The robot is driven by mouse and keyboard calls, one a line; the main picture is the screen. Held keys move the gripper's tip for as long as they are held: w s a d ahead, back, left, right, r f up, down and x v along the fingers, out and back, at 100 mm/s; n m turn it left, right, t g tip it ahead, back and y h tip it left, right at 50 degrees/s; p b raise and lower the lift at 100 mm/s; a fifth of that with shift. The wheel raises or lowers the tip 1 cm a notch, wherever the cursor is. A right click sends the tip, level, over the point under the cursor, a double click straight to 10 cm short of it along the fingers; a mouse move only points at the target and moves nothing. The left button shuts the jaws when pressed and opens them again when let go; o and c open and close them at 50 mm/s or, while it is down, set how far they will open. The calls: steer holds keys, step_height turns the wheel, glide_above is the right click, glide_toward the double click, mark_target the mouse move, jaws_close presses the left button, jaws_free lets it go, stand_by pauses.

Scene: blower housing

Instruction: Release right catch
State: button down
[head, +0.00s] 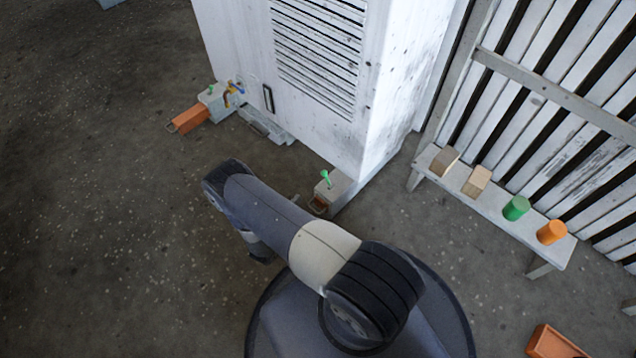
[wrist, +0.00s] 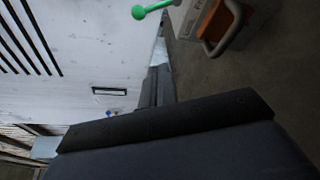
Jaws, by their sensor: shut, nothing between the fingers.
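The right catch is a green lever with a ball end (head: 326,176) on a small grey block (head: 338,188) at the right foot of the white housing (head: 310,90). My gripper (wrist: 160,72) is shut and empty. It appears apart from the lever, on its near side. In the head view my arm hides most of the gripper.
Another green lever (head: 211,89) and an orange block (head: 188,119) stand at the housing's left foot. A bench (head: 490,207) at right carries two tan blocks, a green cylinder (head: 516,208) and an orange one (head: 551,232). An orange bin (head: 555,342) lies lower right. Floor at left is clear.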

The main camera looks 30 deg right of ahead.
mark_target(327, 179)
steer(key=w+d+b, duration=0.1)
steer(key=d, duration=0.2)
steer(key=w+d+b, duration=0.1)
steer(key=d, duration=0.2)
steer(key=w+d+b, duration=0.1)
steer(key=w+d, duration=0.1)
steer(key=d, duration=0.1)
steer(key=shift+f, duration=0.25)
steer(key=shift+s+d+r, duration=0.3)
steer(key=shift+d+r, duration=0.05)
steer(key=shift+d, duration=0.2)
